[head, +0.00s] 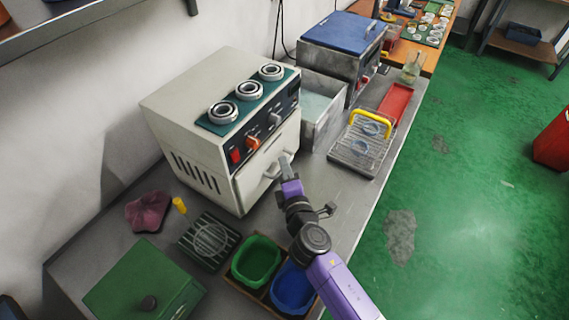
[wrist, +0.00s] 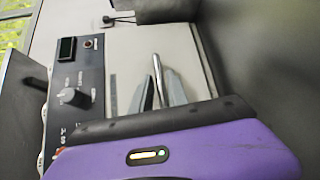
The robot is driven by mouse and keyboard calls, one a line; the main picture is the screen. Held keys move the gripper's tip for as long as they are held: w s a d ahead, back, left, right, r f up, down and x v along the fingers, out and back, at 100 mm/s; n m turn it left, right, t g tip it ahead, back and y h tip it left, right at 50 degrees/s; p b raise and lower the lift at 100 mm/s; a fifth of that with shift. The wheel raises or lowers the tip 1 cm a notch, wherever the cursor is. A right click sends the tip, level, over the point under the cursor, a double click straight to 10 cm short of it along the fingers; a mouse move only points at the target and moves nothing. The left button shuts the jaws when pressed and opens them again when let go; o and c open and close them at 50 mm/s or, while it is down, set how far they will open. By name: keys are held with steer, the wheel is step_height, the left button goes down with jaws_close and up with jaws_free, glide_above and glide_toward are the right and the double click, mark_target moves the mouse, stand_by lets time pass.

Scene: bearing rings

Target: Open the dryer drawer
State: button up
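The dryer (head: 190,110) is a cream box on the bench with a row of knobs on its front. Its pale drawer front (head: 255,180) is below the knobs and looks close to flush with the body. The drawer handle (head: 270,170) is a metal bar on that front; in the wrist view the bar (wrist: 159,78) stands between my two fingers. My gripper (head: 286,162) is at the handle, with its fingers close on both sides of the bar and seemingly shut on it. My purple gripper body hides the lower part of the fingers in the wrist view.
Bearing rings (head: 248,90) sit on a green mat on top of the dryer. A green bin (head: 256,262) and a blue bin (head: 293,288) stand below my arm. A wire rack (head: 208,242) lies beside them. A yellow-handled basket (head: 360,150) is to the right.

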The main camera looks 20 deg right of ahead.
steer(key=shift+w+d+f, duration=0.1)
steer(key=shift+w+f, duration=0.05)
steer(key=shift+w, duration=0.35)
jaws_close()
stand_by(1.2)
